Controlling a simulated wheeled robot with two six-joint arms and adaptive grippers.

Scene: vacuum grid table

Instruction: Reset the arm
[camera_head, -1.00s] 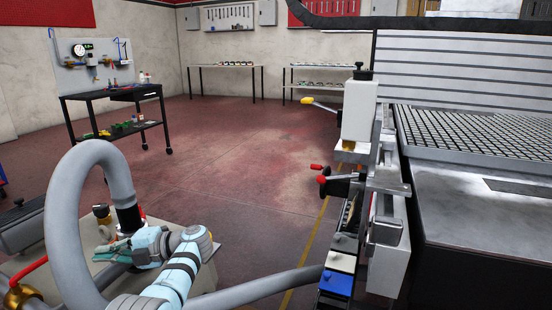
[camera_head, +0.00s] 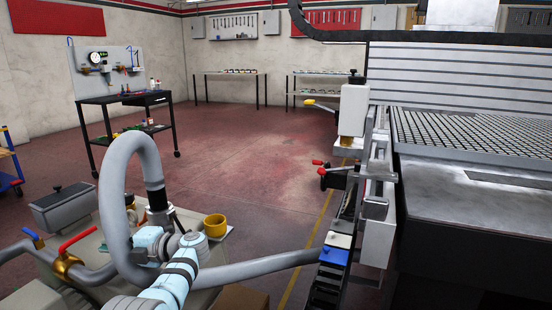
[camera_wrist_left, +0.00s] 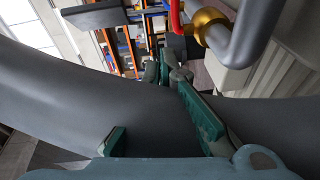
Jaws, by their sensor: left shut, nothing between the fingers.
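My left arm comes in at the bottom left of the head view, beside a thick grey hose (camera_head: 112,195). Its light blue wrist is near the hose's lower bend, and the hose hides most of the gripper there. In the left wrist view my left gripper (camera_wrist_left: 172,75) shows its dark green fingers, shut with nothing between them. The grey hose (camera_wrist_left: 60,100) crosses that view close to the fingers. My right gripper is not in view.
A yellow cup (camera_head: 215,225) stands by my left wrist. A red-handled valve (camera_head: 68,263) and a grey box (camera_head: 62,207) are to the left. The vacuum grid table (camera_head: 470,135) fills the right. Open red floor (camera_head: 255,150) lies between it and the black cart (camera_head: 125,98).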

